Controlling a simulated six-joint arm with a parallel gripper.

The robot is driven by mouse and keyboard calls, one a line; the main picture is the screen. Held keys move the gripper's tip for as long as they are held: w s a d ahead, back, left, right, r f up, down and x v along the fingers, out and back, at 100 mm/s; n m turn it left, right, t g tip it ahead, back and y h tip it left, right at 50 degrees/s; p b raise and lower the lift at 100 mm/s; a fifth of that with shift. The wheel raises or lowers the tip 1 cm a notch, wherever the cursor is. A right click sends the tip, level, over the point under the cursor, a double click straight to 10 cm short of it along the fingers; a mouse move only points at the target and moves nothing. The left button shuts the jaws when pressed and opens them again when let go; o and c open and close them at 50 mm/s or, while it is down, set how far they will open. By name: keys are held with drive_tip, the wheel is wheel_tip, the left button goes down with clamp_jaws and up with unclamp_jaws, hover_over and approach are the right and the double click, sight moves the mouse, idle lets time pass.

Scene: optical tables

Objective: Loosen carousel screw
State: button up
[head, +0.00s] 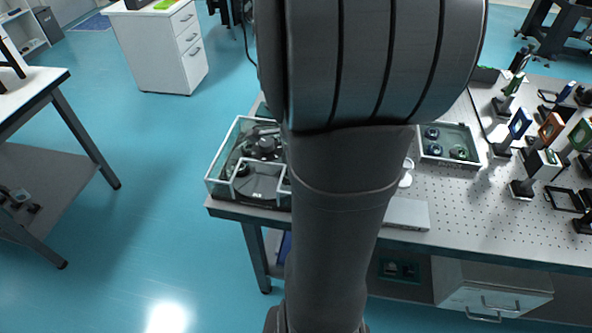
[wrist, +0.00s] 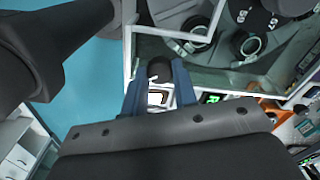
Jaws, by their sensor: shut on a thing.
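The carousel (head: 262,146) is a dark round unit with several black round holders, inside a clear-walled case (head: 216,187) on the left end of the optical table. In the wrist view the carousel (wrist: 250,45) fills the upper right, behind the case's pale frame. My gripper (wrist: 159,78) is just outside the case's near corner, with blue-grey fingers shut on a small dark, round-topped piece (wrist: 160,69). White and metallic parts show between the fingers. I cannot tell whether this piece is the carousel screw. In the head view my arm hides the gripper.
The perforated optical table (head: 450,210) carries a clear tray (head: 450,150) with dark round parts and several mounted optics at the right. A flat grey box (head: 407,213) lies near the front edge. A white drawer cabinet (head: 158,50) stands behind on open blue floor.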

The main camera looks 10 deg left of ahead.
idle(0.4)
drive_tip(key=o, duration=1)
wheel_tip(320, 180, up, 17)
drive_tip(key=shift+r, duration=0.2)
wheel_tip(320, 180, down, 17)
drive_tip(key=shift+f, duration=0.2)
idle(0.3)
